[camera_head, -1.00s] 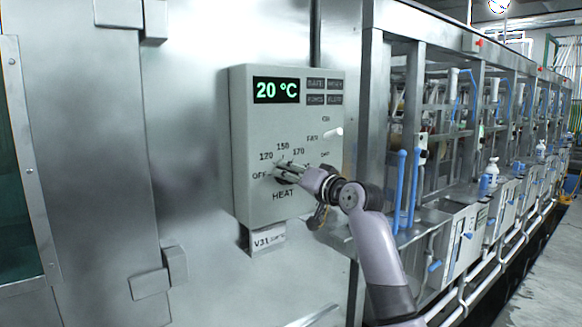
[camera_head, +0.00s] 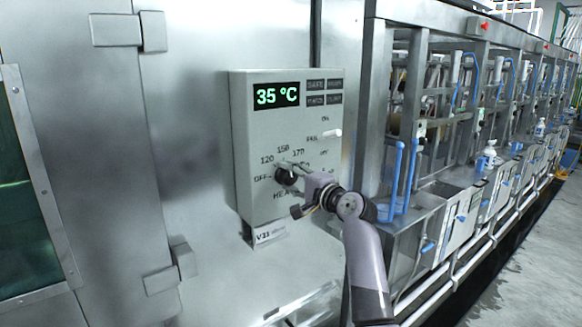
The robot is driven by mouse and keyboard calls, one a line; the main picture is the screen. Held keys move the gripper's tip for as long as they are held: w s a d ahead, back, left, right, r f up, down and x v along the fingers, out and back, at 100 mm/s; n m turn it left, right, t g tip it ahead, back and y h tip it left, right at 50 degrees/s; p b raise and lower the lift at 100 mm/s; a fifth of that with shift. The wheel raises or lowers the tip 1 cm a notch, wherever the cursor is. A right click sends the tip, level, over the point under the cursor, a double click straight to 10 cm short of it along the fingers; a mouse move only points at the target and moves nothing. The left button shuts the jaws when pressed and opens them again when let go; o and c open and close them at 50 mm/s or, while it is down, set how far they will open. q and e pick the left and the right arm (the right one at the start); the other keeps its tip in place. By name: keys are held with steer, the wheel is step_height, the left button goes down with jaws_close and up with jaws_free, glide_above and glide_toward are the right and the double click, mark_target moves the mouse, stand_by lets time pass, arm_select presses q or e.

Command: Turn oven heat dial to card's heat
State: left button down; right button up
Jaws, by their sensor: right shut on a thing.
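The oven's grey control box (camera_head: 249,150) is on the steel wall at the picture's middle. Its green display (camera_head: 276,95) reads 35 °C. The black heat dial (camera_head: 285,176) is low on the box, with OFF, 120, 150 and 170 marked around it. My right gripper (camera_head: 291,173) reaches in from the lower right and is shut on the dial. The fingers partly cover the dial, so I cannot tell exactly which mark it points to. A small plate (camera_head: 270,234) under the box reads roughly V31; no heat value is legible on it. My left gripper is not in view.
A white lever (camera_head: 332,134) sticks out on the box's right side, above my right gripper. Steel-framed machines with blue handles (camera_head: 405,180) run off to the right. A steel door with a dark window (camera_head: 25,200) is at left.

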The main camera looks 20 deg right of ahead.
steer(key=shift+m+p, duration=0.9)
steer(key=shift+m, duration=0.1)
steer(key=o, duration=1.1)
steer(key=shift+o, duration=0.2)
steer(key=v, duration=1.2)
